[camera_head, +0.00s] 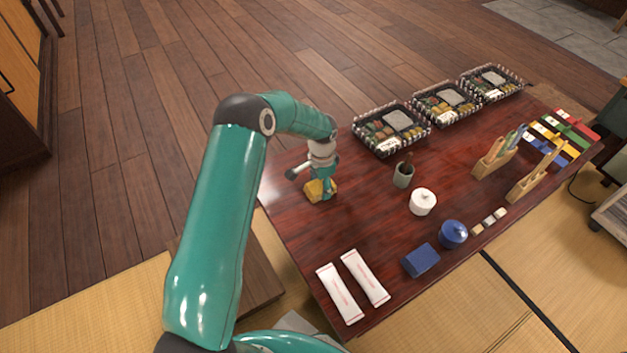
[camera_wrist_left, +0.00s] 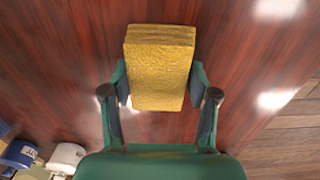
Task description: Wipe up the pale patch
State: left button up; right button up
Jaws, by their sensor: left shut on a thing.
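My left gripper (camera_head: 322,187) is shut on a yellow sponge (camera_head: 313,191) at the left part of the dark red table (camera_head: 290,235). In the left wrist view the sponge (camera_wrist_left: 160,70) sits between the two fingers of the left gripper (camera_wrist_left: 160,92). The sponge is low over the table; I cannot tell whether it touches the wood. I cannot make out a pale patch; the bright spots on the wood in the wrist view look like reflections. My right gripper is not in view.
Three patterned lunch boxes (camera_head: 358,142) line the far edge. A grey-green cup (camera_head: 403,175), a white lidded pot (camera_head: 423,202), a blue pot (camera_head: 453,234) and a blue box (camera_head: 421,260) stand right of the gripper. Two white packets (camera_head: 340,293) lie near the front.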

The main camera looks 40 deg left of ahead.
pick_arm(q)
jog(key=shift+r+p, duration=0.4)
jog(key=shift+r, duration=0.5)
jog(key=shift+a+r+p, duration=0.1)
jog(key=shift+r+p, duration=1.75)
jog(key=shift+r, duration=1.2)
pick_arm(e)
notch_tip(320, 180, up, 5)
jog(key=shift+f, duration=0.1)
